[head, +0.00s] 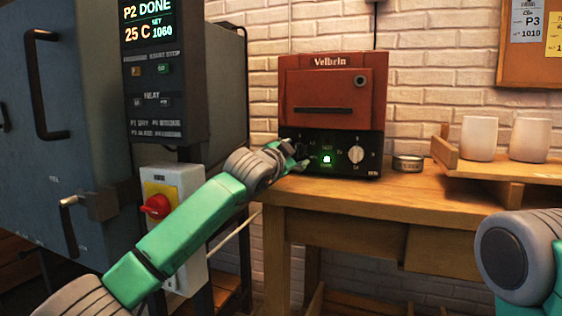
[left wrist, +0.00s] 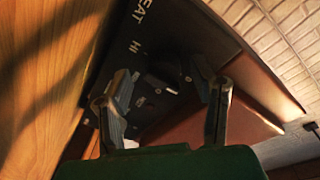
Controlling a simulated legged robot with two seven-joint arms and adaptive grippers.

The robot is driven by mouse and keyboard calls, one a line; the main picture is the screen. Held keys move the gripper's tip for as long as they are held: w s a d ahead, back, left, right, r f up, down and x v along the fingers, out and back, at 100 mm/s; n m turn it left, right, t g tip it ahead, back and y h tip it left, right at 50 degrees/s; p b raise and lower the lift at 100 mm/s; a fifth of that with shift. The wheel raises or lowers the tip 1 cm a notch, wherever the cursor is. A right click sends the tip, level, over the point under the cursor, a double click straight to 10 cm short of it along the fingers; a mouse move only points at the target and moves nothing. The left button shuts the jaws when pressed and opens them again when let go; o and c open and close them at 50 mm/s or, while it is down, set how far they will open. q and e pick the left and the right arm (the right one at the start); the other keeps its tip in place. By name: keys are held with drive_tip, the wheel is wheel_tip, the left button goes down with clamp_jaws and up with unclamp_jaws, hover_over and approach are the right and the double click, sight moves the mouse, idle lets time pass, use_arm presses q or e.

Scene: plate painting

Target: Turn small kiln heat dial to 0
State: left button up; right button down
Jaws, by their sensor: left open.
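The small red kiln (head: 330,93) stands on the wooden table with a black control panel (head: 318,168) along its bottom. A pale dial (head: 356,155) sits at the panel's right, and a green light glows near its middle. My left gripper (head: 300,154) is at the panel's left part, covering most of what is there. In the left wrist view my open left gripper (left wrist: 165,92) has its fingers on either side of a dark dial (left wrist: 152,86), beside the letters "EAT" and "HI". I cannot tell whether the fingers touch it, nor read its setting. My right gripper is out of view.
A large grey kiln (head: 70,130) with a control box (head: 165,70) and a red switch (head: 156,206) stands at the left. On the table (head: 400,190) are a small tin (head: 407,163) and a wooden tray (head: 500,168) with two white cups.

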use_arm(q)
drive_tip(key=v, duration=1.1)
drive_tip(key=shift+a, duration=0.35)
drive_tip(key=shift+d+f, duration=0.1)
